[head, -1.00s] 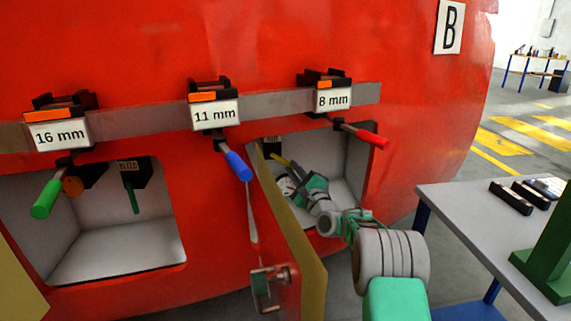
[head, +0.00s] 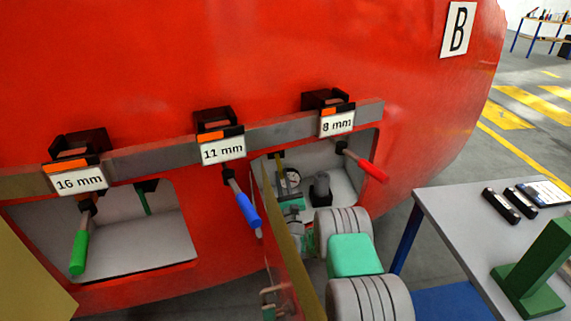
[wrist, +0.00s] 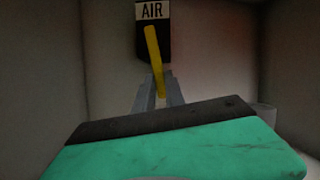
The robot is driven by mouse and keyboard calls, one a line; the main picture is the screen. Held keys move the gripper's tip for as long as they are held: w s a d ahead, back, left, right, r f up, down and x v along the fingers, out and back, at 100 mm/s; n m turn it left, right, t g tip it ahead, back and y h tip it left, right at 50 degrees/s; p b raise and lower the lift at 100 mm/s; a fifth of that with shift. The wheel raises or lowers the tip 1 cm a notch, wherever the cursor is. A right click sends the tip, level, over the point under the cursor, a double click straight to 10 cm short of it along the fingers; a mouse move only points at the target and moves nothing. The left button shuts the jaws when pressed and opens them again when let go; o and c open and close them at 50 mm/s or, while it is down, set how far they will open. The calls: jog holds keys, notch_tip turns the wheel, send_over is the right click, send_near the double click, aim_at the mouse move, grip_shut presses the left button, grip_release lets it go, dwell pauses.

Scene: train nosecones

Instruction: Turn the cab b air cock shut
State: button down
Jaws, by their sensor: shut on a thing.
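The air cock (wrist: 140,42) is a black block on the back wall of a compartment, under an AIR label (wrist: 152,12), in the wrist view. Its yellow handle (wrist: 152,48) hangs nearly straight down, its lower end leaning slightly right. My gripper (wrist: 159,84) is shut on the lower end of the yellow handle, with one grey finger on each side. In the head view my gripper (head: 290,197) is inside the right-hand compartment beneath the 8 mm tag. The cock and handle are hard to make out there behind my arm and the open door.
The open compartment door (head: 285,235) stands close left of my arm. Red (head: 366,165), blue (head: 247,210) and green (head: 79,252) handled tools hang on the rail. A grey table (head: 450,220) stands at right.

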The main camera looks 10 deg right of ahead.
jog(key=shift+a+m+p, duration=0.3)
jog(key=shift+m+p, duration=0.3)
jog(key=shift+p, duration=0.45)
jog(key=c, duration=1.4)
grip_release()
jog(key=b+v, duration=0.6)
jog(key=v, duration=0.1)
jog(key=shift+s, duration=0.3)
jog(key=shift+f, duration=0.2)
